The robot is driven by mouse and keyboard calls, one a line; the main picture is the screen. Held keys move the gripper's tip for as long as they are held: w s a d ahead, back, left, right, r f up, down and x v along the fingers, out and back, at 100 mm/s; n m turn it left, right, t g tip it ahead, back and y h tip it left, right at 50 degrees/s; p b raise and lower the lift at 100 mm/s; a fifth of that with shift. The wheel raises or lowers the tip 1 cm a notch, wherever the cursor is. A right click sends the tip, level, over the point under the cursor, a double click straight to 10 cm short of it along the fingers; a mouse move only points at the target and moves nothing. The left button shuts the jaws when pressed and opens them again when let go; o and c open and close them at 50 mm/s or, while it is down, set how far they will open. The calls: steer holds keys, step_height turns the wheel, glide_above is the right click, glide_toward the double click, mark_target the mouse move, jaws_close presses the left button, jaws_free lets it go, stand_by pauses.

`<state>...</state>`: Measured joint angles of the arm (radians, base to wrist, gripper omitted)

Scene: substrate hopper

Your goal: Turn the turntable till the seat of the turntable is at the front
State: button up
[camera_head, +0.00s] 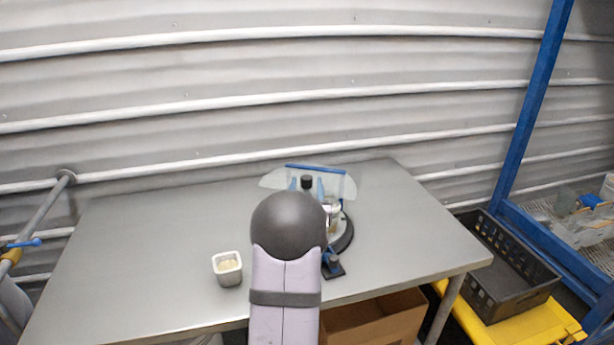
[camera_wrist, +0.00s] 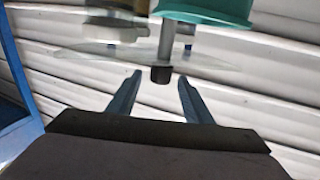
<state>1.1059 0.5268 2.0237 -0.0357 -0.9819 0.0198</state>
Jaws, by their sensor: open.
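The turntable (camera_head: 345,238) stands on the table behind my arm, which hides much of it. Its dark round rim shows at the right of my arm, with a small dark blue piece (camera_head: 333,266) at its front. A clear panel with a blue top edge (camera_head: 316,168) rises at its back. In the wrist view my gripper (camera_wrist: 158,77) is open, its two fingers apart. A black-capped grey post (camera_wrist: 166,45) appears between the fingertips; I cannot tell whether they touch it. A teal part (camera_wrist: 205,10) is beside the post. I cannot make out the seat.
A small white tub (camera_head: 227,269) with pale contents stands on the grey table (camera_head: 150,245), left of my arm. The table's left side is clear. A ridged metal wall is behind. A black crate (camera_head: 500,270) and blue frame (camera_head: 530,110) are at right.

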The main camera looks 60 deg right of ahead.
mark_target(307, 176)
steer(key=shift+w+d, duration=0.1)
steer(key=shift+p+x, duration=1.5)
steer(key=shift+x, duration=2.05)
jaws_close()
